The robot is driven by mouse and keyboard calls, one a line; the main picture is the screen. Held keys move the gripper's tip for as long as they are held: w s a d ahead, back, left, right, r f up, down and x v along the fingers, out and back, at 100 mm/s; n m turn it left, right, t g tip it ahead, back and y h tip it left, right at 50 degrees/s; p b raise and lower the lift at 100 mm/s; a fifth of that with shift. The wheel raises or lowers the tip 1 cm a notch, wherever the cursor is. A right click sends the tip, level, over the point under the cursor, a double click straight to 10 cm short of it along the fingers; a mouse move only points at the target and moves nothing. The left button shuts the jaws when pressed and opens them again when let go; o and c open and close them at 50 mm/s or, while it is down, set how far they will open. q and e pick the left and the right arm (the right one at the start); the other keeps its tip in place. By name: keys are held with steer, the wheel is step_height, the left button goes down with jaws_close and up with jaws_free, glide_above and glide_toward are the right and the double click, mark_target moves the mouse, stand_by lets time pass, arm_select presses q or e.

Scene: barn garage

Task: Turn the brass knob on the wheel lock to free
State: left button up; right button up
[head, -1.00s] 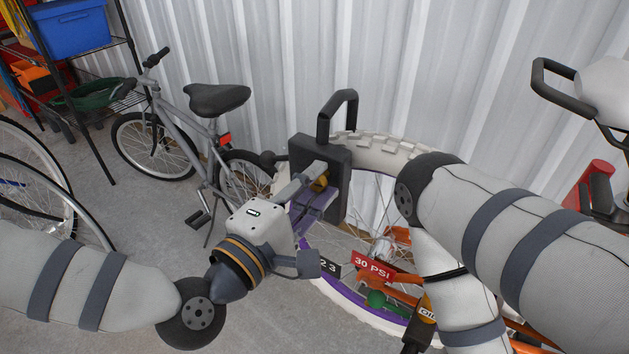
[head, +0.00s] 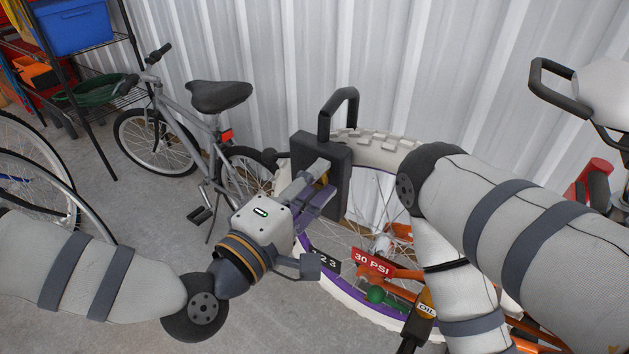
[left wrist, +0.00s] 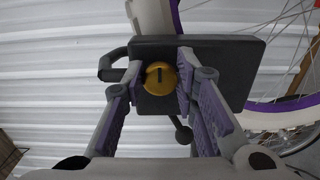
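The wheel lock is a dark grey block (head: 341,170) with a black shackle (head: 337,112), set over the pale tire of a purple-rimmed wheel. Its brass knob (left wrist: 160,76) is a round yellow disc with a dark mark near its top; in the head view it is mostly hidden behind my fingers. My left gripper (head: 325,180) is at the lock's face. In the left wrist view its fingers (left wrist: 160,82) stand on both sides of the knob, very near its edges; firm contact cannot be made out.
A grey bicycle (head: 187,125) stands against the corrugated wall (head: 270,60). A shelf with a blue bin (head: 72,25) is at upper left.

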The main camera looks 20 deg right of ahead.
arm_select(q)
steer(key=shift+o, duration=1.2)
steer(key=v, duration=1.2)
steer(key=shift+s, duration=0.1)
